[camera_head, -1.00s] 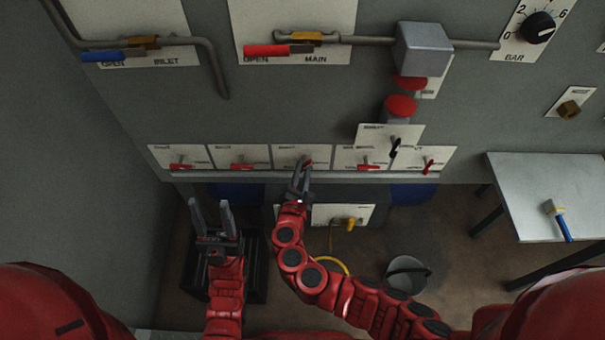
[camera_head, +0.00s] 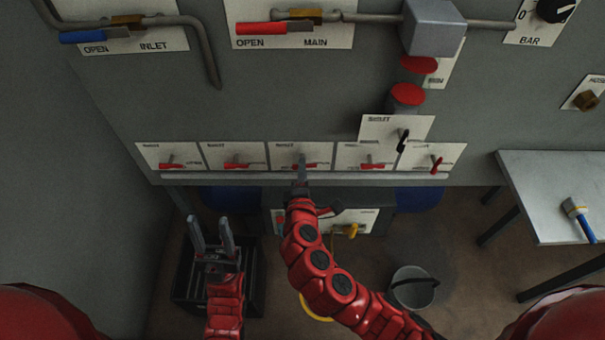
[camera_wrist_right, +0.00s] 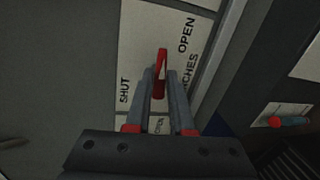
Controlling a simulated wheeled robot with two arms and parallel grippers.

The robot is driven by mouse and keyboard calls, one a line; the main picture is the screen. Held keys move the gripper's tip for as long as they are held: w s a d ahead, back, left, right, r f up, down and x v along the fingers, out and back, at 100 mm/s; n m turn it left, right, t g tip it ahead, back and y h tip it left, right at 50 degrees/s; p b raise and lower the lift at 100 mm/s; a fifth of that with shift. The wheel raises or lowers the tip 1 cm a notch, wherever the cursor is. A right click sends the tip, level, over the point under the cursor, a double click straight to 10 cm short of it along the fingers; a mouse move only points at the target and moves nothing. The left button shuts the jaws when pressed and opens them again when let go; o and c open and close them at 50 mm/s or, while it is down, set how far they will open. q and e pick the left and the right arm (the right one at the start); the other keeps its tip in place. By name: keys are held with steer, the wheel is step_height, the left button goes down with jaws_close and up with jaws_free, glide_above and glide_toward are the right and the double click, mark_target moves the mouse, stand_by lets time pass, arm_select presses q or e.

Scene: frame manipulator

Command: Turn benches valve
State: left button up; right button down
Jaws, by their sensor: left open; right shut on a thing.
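The benches valve is the middle one in a row of small white panels; its red handle (camera_head: 312,165) lies roughly level in the head view. In the right wrist view the handle (camera_wrist_right: 161,60) stands between my fingers, on a plate (camera_wrist_right: 150,40) reading SHUT, OPEN and part of BENCHES. My right gripper (camera_head: 301,162) is shut on this handle; its fingers also show in the right wrist view (camera_wrist_right: 160,80) and cover part of the plate. My left gripper (camera_head: 211,232) is open and empty, low at the left, apart from the panels.
Similar red-handled valves (camera_head: 238,163) sit on both sides. A thin rail (camera_head: 220,177) runs below the panels. Above are the blue inlet lever (camera_head: 82,36) and red main lever (camera_head: 262,29). A dark crate (camera_head: 185,290), a bucket (camera_head: 413,287) and a table (camera_head: 540,180) stand below.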

steer(key=shift+f+m+b, duration=0.1)
steer(key=shift+m+b, duration=0.25)
steer(key=shift+m, duration=0.15)
stand_by(0.3)
steer(key=c, duration=0.8)
jaws_free()
